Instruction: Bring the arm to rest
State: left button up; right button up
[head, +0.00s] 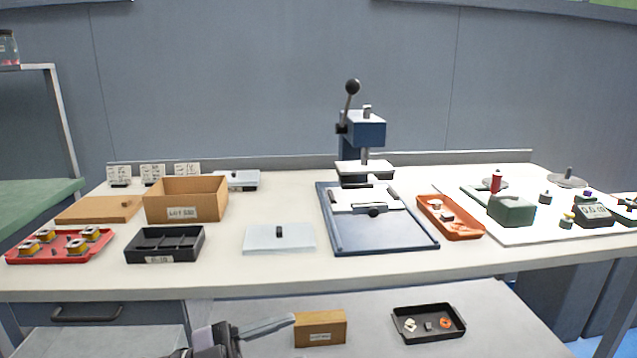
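Part of one of my arms shows at the bottom edge, left of centre, and I take it for my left gripper (262,328). It is a dark body with a grey finger-like part reaching right. Its tip ends beside a small brown box (320,328) on the lower surface; I cannot tell whether they touch. Whether the gripper is open or shut does not show. My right gripper is not in view.
The bench (290,275) holds a red tray (60,258), a black divided tray (164,258), a cardboard box (186,211), a press (366,132) on a blue base, and an orange tray (450,230). A black tray (428,336) sits low right. The bench's front strip is clear.

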pick_arm(q)
jog(key=s+a+f+n+t+y, duration=0.1)
jog(key=a+f+n+t+y, duration=0.3)
jog(key=f+n+t+y, duration=0.3)
jog(key=a+f+n+t+y, duration=0.5)
jog(key=f+n+y, duration=0.15)
jog(key=n, duration=0.35)
jog(key=s+a+f+n+g+y, duration=0.4)
jog(key=s+f+g, duration=0.3)
jog(key=s+f, duration=0.7)
notch_tip(320, 180, up, 12)
jog(key=a+m+p, duration=0.1)
jog(key=a+p, duration=0.1)
jog(key=p, duration=1.3)
jog(key=shift+w+r+m+t+p, duration=0.25)
jog(key=shift+w+m+t+p, duration=0.05)
jog(key=shift+w+t+p, duration=0.1)
jog(key=shift+y, duration=0.25)
